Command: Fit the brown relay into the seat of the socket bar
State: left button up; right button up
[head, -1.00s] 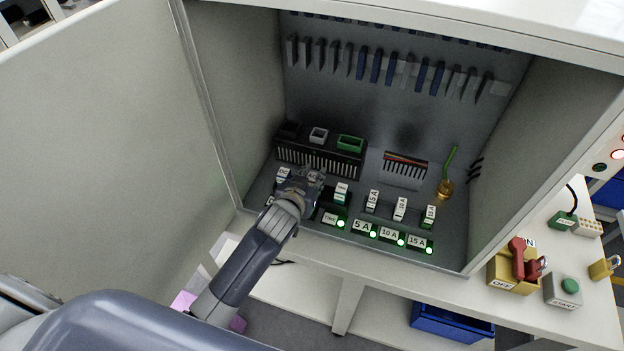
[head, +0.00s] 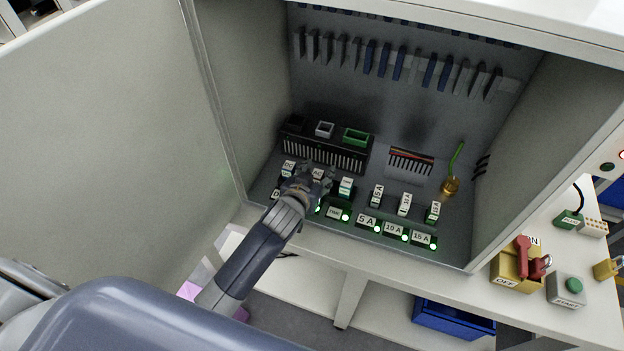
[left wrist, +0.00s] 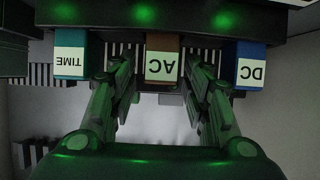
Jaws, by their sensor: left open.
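The brown relay, labelled AC (left wrist: 163,68), shows upside down in the left wrist view, standing upright between my left gripper's fingers. My left gripper (left wrist: 158,78) is open, one finger on each side of it; whether they touch cannot be told. In the head view my left gripper (head: 311,180) covers most of this relay. The dark socket bar (left wrist: 185,28) crosses the top of the wrist view, with green lights. The relay's lower end meets the bar there; how deep it sits is hidden. My right gripper is not in view.
Labelled fuses (head: 404,204) stand to the right. A black slotted block (head: 325,152) lies behind. The cabinet's side wall and open door (head: 110,130) bound the left.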

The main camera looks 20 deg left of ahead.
pick_arm(q)
jog(key=b+v, duration=0.1)
jog(key=v, duration=1.1)
jog(key=s+a+f+m+g, duration=0.15)
jog(key=s+f+g, duration=0.3)
jog(key=s, duration=0.65)
jog(key=s+a+f+g, duration=0.2)
jog(key=s+f+g, duration=0.25)
jog(key=s, duration=0.55)
notch_tip(320, 180, down, 25)
jog(key=s+g, duration=0.2)
jog(key=s+a+f, duration=0.2)
jog(key=s+f, duration=1.4)
jog(key=s, duration=0.1)
jog(key=shift+a+g, duration=0.3)
jog(key=shift+g, duration=0.1)
